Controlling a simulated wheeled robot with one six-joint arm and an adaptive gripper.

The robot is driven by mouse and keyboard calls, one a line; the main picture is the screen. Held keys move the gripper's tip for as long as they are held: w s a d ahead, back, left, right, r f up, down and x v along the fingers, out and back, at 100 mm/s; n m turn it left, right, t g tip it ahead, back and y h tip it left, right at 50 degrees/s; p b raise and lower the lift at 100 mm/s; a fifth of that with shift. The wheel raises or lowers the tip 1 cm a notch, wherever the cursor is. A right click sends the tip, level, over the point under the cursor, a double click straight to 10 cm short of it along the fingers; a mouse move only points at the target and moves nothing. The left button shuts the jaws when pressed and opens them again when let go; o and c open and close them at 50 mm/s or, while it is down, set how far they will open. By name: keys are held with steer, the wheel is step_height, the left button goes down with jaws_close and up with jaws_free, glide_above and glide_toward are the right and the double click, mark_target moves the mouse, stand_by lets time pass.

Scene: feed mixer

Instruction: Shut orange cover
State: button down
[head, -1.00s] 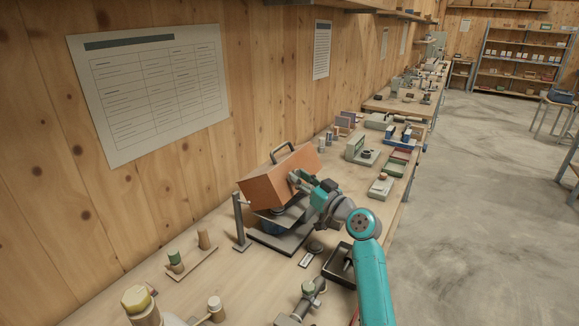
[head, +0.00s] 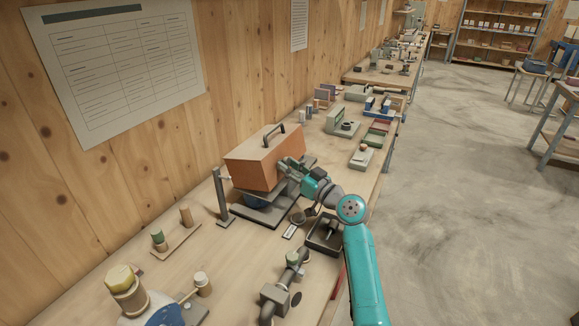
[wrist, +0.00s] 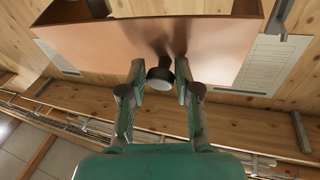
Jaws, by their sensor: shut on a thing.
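The orange cover (head: 252,171) is a box-like hood with a dark handle on its top, over the mixer's dark base (head: 262,212). My gripper (head: 287,168) is at the cover's right face. In the wrist view, the fingers of my gripper (wrist: 160,72) are on both sides of a dark round knob (wrist: 160,75) in front of the cover's coppery face (wrist: 110,45). The exact finger contact is hard to see.
A grey post (head: 220,197) stands left of the mixer. A black tray (head: 325,236) lies in front, near the bench edge. A pipe fitting (head: 285,285) and a yellow-capped piece (head: 123,290) stand nearer. Small devices (head: 342,121) line the bench beyond.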

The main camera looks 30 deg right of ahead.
steer(key=c, duration=0.9)
jaws_free()
steer(key=shift+a+f, duration=0.1)
steer(key=shift+f, duration=0.15)
steer(key=shift+o, duration=0.2)
steer(key=shift+w+r, duration=0.1)
steer(key=v, duration=1.2)
